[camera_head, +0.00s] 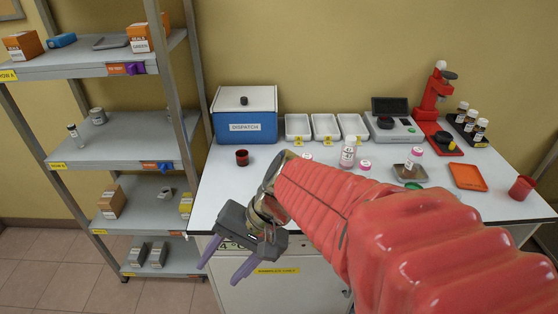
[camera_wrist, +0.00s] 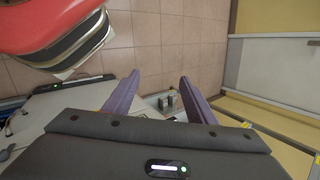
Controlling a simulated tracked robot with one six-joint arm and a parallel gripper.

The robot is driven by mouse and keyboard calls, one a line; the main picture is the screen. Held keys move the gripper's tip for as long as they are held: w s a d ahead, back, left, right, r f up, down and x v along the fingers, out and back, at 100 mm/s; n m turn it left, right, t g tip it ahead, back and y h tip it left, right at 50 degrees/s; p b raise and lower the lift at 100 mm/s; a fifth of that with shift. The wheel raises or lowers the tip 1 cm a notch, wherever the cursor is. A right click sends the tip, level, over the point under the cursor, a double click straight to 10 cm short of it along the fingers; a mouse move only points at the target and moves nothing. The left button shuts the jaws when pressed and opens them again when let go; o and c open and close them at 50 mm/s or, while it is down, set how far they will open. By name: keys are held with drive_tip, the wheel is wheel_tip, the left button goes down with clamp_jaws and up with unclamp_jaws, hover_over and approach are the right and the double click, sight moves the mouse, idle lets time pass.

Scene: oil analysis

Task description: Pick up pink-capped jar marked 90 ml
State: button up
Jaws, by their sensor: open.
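The labels are too small to read, so I cannot tell which is 90 ml. My gripper (camera_head: 224,264) is open and empty, its purple fingers pointing down in front of the bench front, away from the jars. The fingers (camera_wrist: 159,88) also show in the wrist view, with no pink-capped jar between them.
A white bottle (camera_head: 348,153) stands near the caps. A blue dispatch box (camera_head: 245,122), white trays (camera_head: 298,126), a scale (camera_head: 400,130), a red microscope (camera_head: 432,100) and dark bottles (camera_head: 470,120) line the back. Grey shelves (camera_head: 115,150) rise left.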

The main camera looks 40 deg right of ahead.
drive_tip(key=w+d+m+t+y, duration=0.3)
drive_tip(key=w+d+m+t, duration=0.8)
drive_tip(key=d+m, duration=0.4)
drive_tip(key=s+d+f+m+t+h, duration=0.1)
drive_tip(key=d+m+h, duration=0.3)
drive_tip(key=d, duration=0.3)
drive_tip(key=s+d+f+m+t+h, duration=0.1)
drive_tip(key=d+f+m+h, duration=0.1)
drive_tip(key=d+m+h, duration=0.2)
drive_tip(key=s+d+f+m+t+h, duration=0.1)
drive_tip(key=d+m+h, duration=0.3)
drive_tip(key=d, duration=0.7)
drive_tip(key=shift+s+f+m+t, duration=0.15)
drive_tip(key=shift+m+t, duration=0.15)
drive_tip(key=shift+m, duration=0.35)
drive_tip(key=shift+s+f+m+t, duration=0.15)
drive_tip(key=shift+m+t, duration=0.15)
drive_tip(key=shift+m, duration=0.35)
drive_tip(key=shift+w, duration=0.1)
drive_tip(key=w, duration=0.2)
drive_tip(key=w+d, duration=0.1)
drive_tip(key=w, duration=0.4)
drive_tip(key=shift+w+d, duration=0.15)
drive_tip(key=shift+w, duration=0.05)
drive_tip(key=shift+w+d, duration=0.1)
drive_tip(key=shift+w, duration=0.45)
